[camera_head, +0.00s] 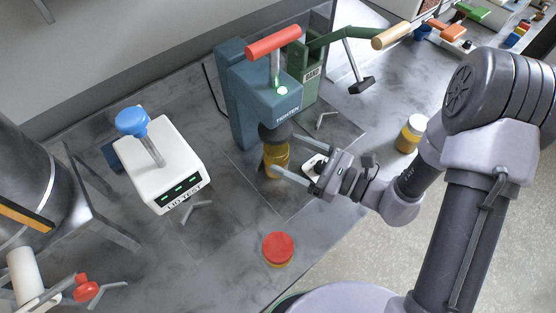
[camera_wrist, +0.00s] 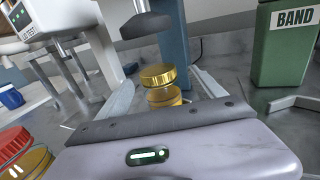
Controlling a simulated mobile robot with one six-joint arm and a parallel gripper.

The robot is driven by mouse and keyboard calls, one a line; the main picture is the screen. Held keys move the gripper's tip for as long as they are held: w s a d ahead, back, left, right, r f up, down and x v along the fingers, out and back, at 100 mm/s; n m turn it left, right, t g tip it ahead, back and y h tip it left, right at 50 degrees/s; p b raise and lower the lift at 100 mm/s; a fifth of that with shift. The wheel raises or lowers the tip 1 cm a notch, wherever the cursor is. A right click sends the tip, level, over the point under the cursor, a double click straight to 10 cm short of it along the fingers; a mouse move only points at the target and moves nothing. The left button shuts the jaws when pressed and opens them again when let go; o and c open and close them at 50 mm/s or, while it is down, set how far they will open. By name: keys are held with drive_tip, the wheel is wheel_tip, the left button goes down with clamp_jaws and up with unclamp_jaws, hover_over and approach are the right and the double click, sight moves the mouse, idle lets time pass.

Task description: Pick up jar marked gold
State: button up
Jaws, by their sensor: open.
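The jar with the gold lid (camera_wrist: 158,76) stands upright on the grey worktop, with amber contents below the lid. In the head view the jar (camera_head: 275,154) is under the dark round head of the blue TIGHTEN press (camera_head: 243,110), which partly hides its top. My gripper (camera_head: 284,154) is open and reaches in from the right, low over the worktop. In the wrist view the jar is between my two spread fingers (camera_wrist: 163,80), with a gap visible on each side. The base of the jar is hidden behind my gripper body there.
A red-lidded jar (camera_head: 278,248) stands at the front and a white-lidded jar (camera_head: 410,133) at the right. The white LID TEST box (camera_head: 165,165) is on the left. The green BAND machine (camera_head: 306,82) stands behind. Small grey brackets lie on the worktop.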

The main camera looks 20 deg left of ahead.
sight(268, 146)
drive_tip(key=a, duration=0.2)
drive_tip(key=a+b, duration=0.1)
drive_tip(key=a, duration=0.4)
drive_tip(key=shift+w, duration=0.25)
drive_tip(key=shift+d, duration=0.15)
clamp_jaws()
